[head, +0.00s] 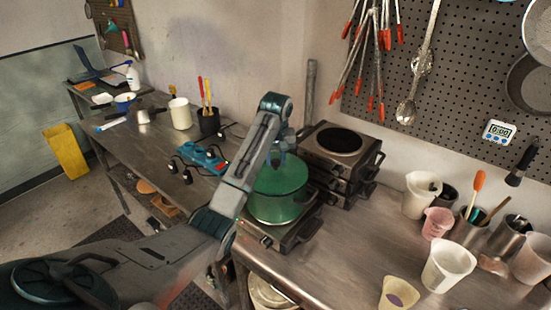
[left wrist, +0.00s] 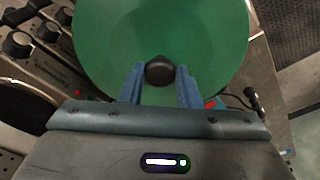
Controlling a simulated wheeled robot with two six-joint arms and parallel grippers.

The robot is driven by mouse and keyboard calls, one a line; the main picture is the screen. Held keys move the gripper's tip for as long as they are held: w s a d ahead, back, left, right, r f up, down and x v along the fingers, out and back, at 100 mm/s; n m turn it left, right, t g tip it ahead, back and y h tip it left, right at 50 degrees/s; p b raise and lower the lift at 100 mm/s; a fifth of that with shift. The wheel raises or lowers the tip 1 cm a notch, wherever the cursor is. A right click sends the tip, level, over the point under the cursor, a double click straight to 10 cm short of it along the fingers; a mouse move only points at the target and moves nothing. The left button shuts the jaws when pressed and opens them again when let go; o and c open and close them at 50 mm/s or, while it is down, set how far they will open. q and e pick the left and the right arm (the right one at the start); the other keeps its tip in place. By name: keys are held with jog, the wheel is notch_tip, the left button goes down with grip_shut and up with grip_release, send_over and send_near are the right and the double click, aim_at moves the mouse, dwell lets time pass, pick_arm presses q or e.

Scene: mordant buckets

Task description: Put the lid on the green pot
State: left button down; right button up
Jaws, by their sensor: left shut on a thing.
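The green pot (head: 275,210) stands on a hot plate on the steel counter, in the middle of the head view. The green lid (head: 287,178) is over the pot's mouth and looks level; I cannot tell whether it rests fully on the rim. In the left wrist view the lid (left wrist: 110,45) fills the upper middle, with its dark round knob (left wrist: 159,70) between the blue fingers. My left gripper (left wrist: 160,82) is shut on the knob. In the head view the left gripper (head: 284,152) is above the lid, partly hidden by my forearm. My right gripper is not in view.
Stacked hot plates (head: 338,155) stand behind the pot. A blue power strip (head: 203,156) lies to its left. Cream cups (head: 447,265) and steel containers crowd the counter at right. The counter just right of the pot (head: 345,240) is clear.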

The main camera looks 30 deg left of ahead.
pick_arm(q)
jog(key=shift+f, duration=0.35)
jog(key=shift+f, duration=0.1)
dwell(0.3)
jog(key=c, duration=1)
grip_release()
